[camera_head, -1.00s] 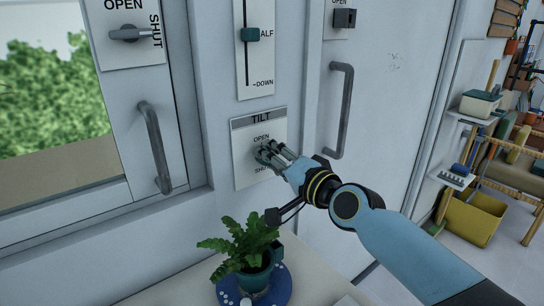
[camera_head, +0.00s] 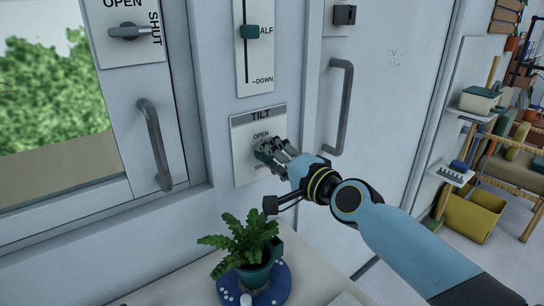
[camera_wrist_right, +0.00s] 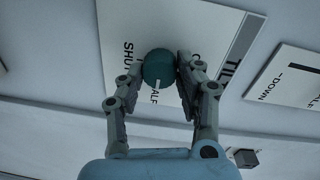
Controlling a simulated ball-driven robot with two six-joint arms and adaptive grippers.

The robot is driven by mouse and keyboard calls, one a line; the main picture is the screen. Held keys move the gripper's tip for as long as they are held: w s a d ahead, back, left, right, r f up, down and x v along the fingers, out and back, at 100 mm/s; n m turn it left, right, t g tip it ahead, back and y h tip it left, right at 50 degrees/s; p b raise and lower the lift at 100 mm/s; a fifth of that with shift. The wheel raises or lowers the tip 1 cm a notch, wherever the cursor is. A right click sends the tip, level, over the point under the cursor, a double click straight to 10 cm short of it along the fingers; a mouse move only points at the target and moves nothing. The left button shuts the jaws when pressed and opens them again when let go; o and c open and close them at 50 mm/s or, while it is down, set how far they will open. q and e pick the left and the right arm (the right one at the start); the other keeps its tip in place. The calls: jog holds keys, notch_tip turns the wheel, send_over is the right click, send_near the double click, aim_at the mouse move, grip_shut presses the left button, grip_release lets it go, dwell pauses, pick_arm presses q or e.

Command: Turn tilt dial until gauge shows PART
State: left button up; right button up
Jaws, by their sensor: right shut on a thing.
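The tilt dial is a round teal knob (camera_wrist_right: 158,68) on a white plate headed TILT (camera_head: 243,172). In the head view the knob (camera_head: 261,156) is partly hidden by my right gripper (camera_head: 268,153). In the right wrist view the gripper's two fingers (camera_wrist_right: 160,75) stand on either side of the knob, shut on it. A white pointer mark on the knob is toward the partly covered HALF label. SHUT and part of OPEN also show. I see no gauge reading PART. My left gripper is out of view.
A slider panel (camera_head: 241,70) is above the TILT plate. A grey door handle (camera_head: 340,110) is right of it and a window handle (camera_head: 154,145) left. A potted fern (camera_head: 240,245) stands below on a blue saucer (camera_head: 283,285), close under my right wrist.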

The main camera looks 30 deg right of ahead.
jog(key=o, duration=1.1)
jog(key=shift+o, duration=0.2)
jog(key=shift+s, duration=0.1)
jog(key=s+d, duration=0.1)
jog(key=s, duration=1)
jog(key=shift+s+d+r, duration=0.25)
jog(key=shift+s+d, duration=0.1)
